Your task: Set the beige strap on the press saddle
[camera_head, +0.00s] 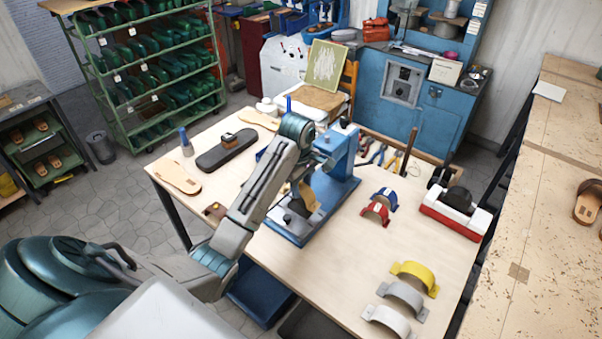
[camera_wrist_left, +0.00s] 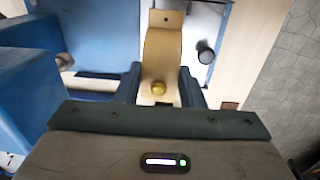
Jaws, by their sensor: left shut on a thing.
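The beige strap (camera_head: 311,198) is at the blue press (camera_head: 342,167) on the table. In the left wrist view the beige strap (camera_wrist_left: 162,48) is a curved band with a hole in its end tab and a brass-coloured knob at its near part. My left gripper (camera_wrist_left: 160,88) is shut on it, with one dark finger on each side. In the head view the strap is over the press's blue base (camera_head: 294,232), close to a dark block that looks like the saddle (camera_head: 297,208). I cannot tell whether the strap touches it. My right gripper is not in view.
Red (camera_head: 375,213) and blue (camera_head: 385,196) straps lie right of the press. Yellow (camera_head: 415,272), grey (camera_head: 403,296) and white (camera_head: 386,320) ones lie at the front right. A dark sole (camera_head: 226,151) and tan soles lie left. A red-and-white box (camera_head: 453,216) stands right.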

